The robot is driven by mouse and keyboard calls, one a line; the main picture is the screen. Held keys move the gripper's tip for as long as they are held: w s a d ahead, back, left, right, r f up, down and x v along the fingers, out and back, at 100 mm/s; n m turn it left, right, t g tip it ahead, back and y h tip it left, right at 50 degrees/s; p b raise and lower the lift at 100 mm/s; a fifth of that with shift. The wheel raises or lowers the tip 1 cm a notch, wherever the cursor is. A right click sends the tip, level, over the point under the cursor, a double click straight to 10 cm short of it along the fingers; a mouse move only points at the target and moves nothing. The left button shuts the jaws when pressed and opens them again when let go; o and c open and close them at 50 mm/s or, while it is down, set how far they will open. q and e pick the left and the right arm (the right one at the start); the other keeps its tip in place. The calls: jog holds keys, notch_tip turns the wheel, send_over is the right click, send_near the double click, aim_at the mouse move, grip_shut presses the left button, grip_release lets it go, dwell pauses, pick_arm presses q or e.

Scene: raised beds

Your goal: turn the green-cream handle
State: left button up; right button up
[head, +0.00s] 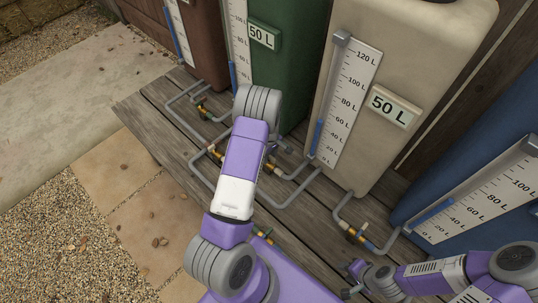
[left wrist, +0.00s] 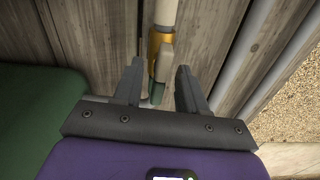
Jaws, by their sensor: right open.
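The pipe between the green tank (head: 290,85) and the cream tank (head: 400,45) carries a brass valve (head: 272,168), just right of my left forearm in the head view. In the left wrist view the brass fitting (left wrist: 154,45) stands beyond the fingers, with a tan piece and a small green part at its lower end, probably the handle. My left gripper (left wrist: 158,88) is open, its fingers on either side of this lower end; contact cannot be told. In the head view my left arm mostly hides that gripper. My right gripper (head: 352,279) is open and empty at the lower right.
A brown tank (head: 203,40) stands at the back left and a blue tank (head: 500,170) at the right. Other valves sit on the brown-green pipe (head: 203,110) and the cream-blue pipe (head: 352,233). Grey pipes run low over the wooden deck (head: 150,115). Paving lies open at left.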

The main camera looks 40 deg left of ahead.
pick_arm(q)
grip_shut()
jog(key=shift+m, duration=0.3)
jog(key=m, duration=0.3)
jog(key=shift+m+b, duration=0.3)
jog(key=shift+b, duration=0.1)
pick_arm(e)
jog(key=shift+f, duration=0.35)
pick_arm(q)
jog(key=m, duration=0.4)
jog(key=shift+m+b, duration=0.3)
jog(key=shift+b, duration=0.05)
pick_arm(e)
jog(key=shift+f, duration=0.35)
pick_arm(q)
jog(key=m, duration=0.4)
pick_arm(e)
jog(key=shift+f, duration=0.3)
pick_arm(q)
jog(key=shift+m+b, duration=0.4)
jog(key=shift+m, duration=1.4)
pick_arm(e)
jog(key=shift+f, duration=0.1)
pick_arm(q)
jog(key=shift+m, duration=0.3)
